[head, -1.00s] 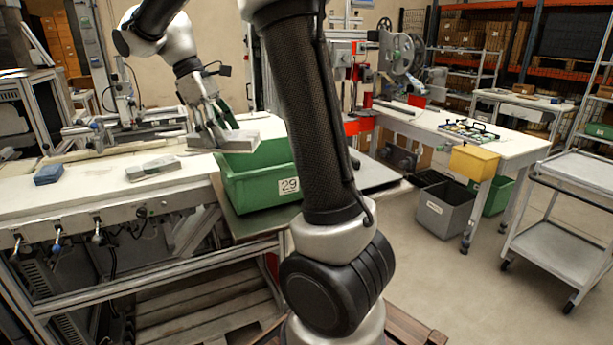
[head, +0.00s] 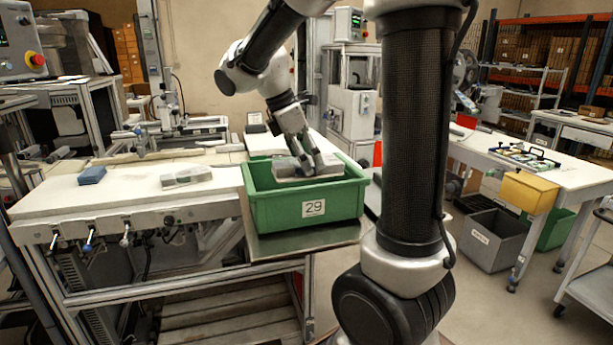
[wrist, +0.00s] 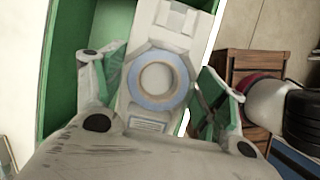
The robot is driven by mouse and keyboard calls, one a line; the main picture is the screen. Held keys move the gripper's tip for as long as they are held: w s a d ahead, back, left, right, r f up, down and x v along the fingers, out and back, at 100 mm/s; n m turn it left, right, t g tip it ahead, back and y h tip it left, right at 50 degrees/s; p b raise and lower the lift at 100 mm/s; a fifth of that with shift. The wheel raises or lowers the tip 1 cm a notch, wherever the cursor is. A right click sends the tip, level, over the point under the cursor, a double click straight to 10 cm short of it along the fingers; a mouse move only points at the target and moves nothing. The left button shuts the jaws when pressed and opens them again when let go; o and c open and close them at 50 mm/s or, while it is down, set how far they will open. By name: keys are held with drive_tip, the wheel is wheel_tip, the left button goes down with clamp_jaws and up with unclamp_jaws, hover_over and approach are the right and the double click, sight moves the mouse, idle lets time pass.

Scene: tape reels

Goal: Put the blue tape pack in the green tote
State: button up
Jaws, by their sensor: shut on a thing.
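The blue tape pack (head: 308,170) is a pale grey tray with a light-blue tape ring, seen clearly in the wrist view (wrist: 158,82). My gripper (head: 306,158) points down and is shut on the pack's sides; its fingers also show in the wrist view (wrist: 162,88). The green tote (head: 280,214), labelled 29, stands on a dark shelf at the end of the white bench. The pack is within the outline of the tote's opening, near rim height. I cannot tell how far it is above the tote's floor, which is mostly hidden.
Another grey pack (head: 187,177) and a small blue box (head: 91,175) lie on the white bench (head: 130,196) to the left. A yellow bin (head: 529,191) hangs on the table at the right. A grey bin (head: 493,240) stands on the floor below.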

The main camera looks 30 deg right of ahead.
drive_tip(key=shift+f, duration=2.1)
drive_tip(key=shift+f, duration=0.35)
drive_tip(key=o, duration=1.1)
